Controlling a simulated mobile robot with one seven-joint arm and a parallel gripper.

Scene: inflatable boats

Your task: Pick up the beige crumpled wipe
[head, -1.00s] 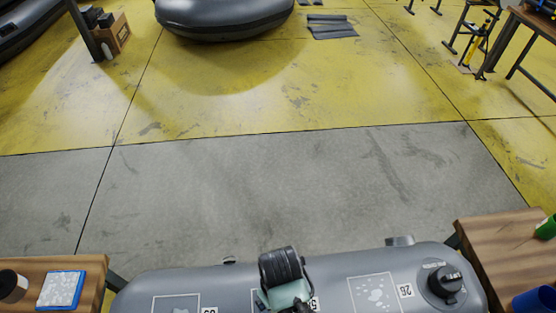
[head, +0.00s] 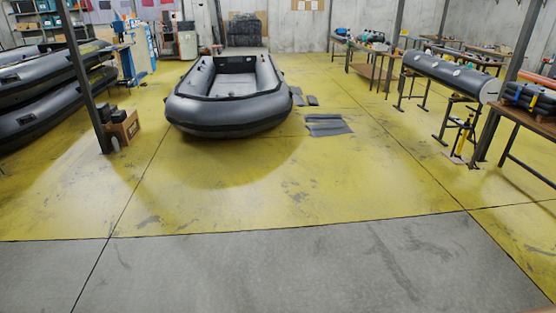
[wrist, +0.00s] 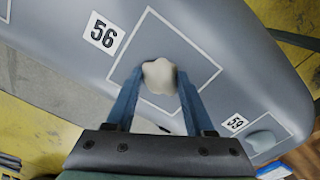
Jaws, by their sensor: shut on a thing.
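The beige crumpled wipe (wrist: 158,72) shows in the wrist view between the tips of my gripper's blue fingers. My gripper (wrist: 160,80) is shut on it, with a finger on each side. The wipe appears over the white-outlined square beside the label 56 (wrist: 103,35) on a grey inflatable tube (wrist: 215,30). I cannot tell whether it still touches the tube. Neither my gripper nor the wipe is in the head view.
In the wrist view, another outlined square with a grey lump (wrist: 261,141) is by label 59 (wrist: 236,123). In the head view, a grey inflatable boat (head: 228,115) lies on the yellow floor, with benches (head: 515,115) at right. The floor in front is mostly clear.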

